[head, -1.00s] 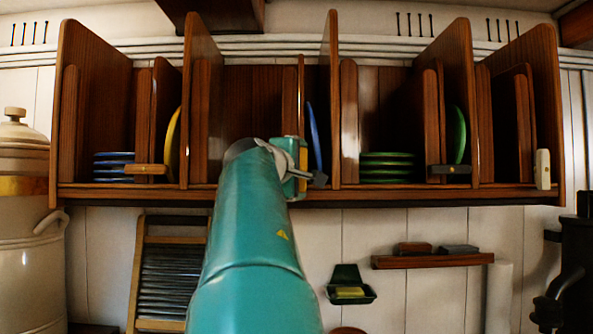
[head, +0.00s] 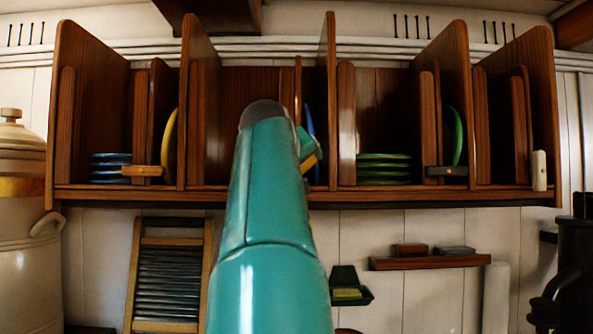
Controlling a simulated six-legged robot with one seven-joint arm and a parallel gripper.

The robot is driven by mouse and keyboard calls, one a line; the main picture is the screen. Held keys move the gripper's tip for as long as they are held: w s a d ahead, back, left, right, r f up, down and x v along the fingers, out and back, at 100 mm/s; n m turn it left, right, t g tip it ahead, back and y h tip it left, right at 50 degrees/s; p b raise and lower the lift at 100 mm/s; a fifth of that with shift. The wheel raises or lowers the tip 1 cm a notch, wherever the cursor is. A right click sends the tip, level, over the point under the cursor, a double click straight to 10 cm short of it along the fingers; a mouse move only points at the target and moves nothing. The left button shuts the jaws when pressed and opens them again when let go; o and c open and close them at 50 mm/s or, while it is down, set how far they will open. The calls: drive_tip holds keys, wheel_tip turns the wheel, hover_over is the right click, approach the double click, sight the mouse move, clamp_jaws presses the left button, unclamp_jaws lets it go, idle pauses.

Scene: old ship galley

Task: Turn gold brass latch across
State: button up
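A gold-coloured latch (head: 142,171) lies horizontal at the front edge of the wooden plate rack (head: 100,193), below a left divider and in front of the plates. A dark latch (head: 446,171) lies horizontal further right, and a pale latch (head: 539,170) stands upright at the far right. My gripper (head: 310,157) is at the rack's middle bay, well right of the gold-coloured latch. Only a small teal and yellow part of it shows past my arm. Its fingers are hidden, and so is the rack edge behind my arm.
Below are a washboard (head: 167,280), a soap dish (head: 348,287) and a small shelf (head: 430,262). A large crock (head: 22,230) stands left.

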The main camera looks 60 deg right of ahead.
drive_tip(key=shift+s+d+m+t+y, duration=0.1)
drive_tip(key=shift+m+t+y, duration=0.55)
drive_tip(key=shift+m, duration=0.7)
drive_tip(key=shift+s+d+m+t+y, duration=0.1)
drive_tip(key=shift+m+t+y, duration=0.5)
drive_tip(key=shift+m, duration=0.75)
drive_tip(key=shift+t, duration=0.25)
drive_tip(key=shift+a, duration=0.1)
drive_tip(key=o, duration=0.7)
drive_tip(key=shift+h, duration=0.25)
drive_tip(key=shift+a+r, duration=0.1)
drive_tip(key=v, duration=1.3)
drive_tip(key=shift+s+r, duration=0.15)
drive_tip(key=shift+s, duration=0.1)
